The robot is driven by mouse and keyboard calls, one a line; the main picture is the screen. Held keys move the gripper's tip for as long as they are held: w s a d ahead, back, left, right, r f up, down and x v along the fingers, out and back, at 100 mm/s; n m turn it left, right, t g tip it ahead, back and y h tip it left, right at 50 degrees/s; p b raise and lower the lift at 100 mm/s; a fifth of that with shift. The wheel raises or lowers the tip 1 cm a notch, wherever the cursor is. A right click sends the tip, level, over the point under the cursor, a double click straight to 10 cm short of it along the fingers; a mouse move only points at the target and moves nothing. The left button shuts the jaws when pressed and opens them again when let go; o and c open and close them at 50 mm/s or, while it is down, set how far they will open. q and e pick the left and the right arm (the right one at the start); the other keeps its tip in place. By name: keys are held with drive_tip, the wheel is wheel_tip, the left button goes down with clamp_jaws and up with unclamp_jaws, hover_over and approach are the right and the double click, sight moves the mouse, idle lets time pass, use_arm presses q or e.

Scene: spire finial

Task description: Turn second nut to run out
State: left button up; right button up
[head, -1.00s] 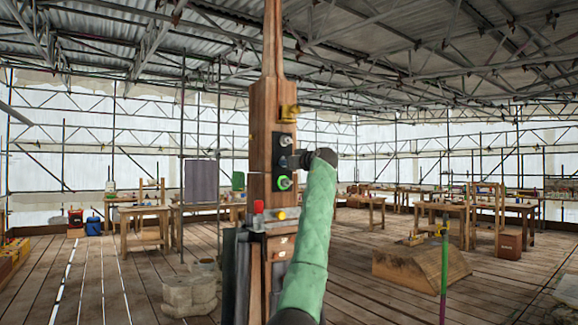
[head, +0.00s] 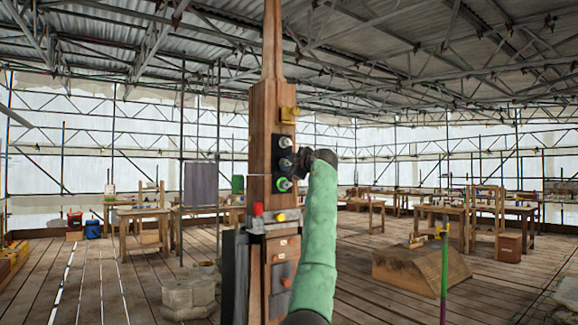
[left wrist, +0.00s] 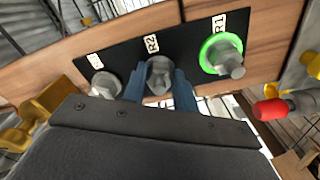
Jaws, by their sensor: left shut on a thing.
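The wooden spire post (head: 262,150) stands upright in the middle of the head view. A black plate (head: 279,149) on it carries three grey nuts in a column. The lowest nut (head: 284,184), marked R1 in the wrist view, has a bright green ring (left wrist: 205,58). The middle nut (left wrist: 158,74), marked R2, sits between the blue fingers of my left gripper (left wrist: 157,86), which is shut on it. The third nut (left wrist: 105,85) is to the left in the wrist view, its label hard to read. In the head view my left gripper (head: 298,164) reaches the plate from the right.
A brass-coloured bracket (head: 289,114) sits above the plate. A red knob (head: 258,208) and a yellow knob (head: 281,216) are below it. A wooden block (head: 421,266) lies on the plank floor to the right, beside a green pole (head: 444,270). Workbenches stand behind.

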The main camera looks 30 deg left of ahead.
use_arm(q)
drive_tip(key=n, duration=0.4)
drive_tip(key=shift+n, duration=2)
drive_tip(key=o, duration=0.8)
drive_tip(key=shift+o, duration=0.8)
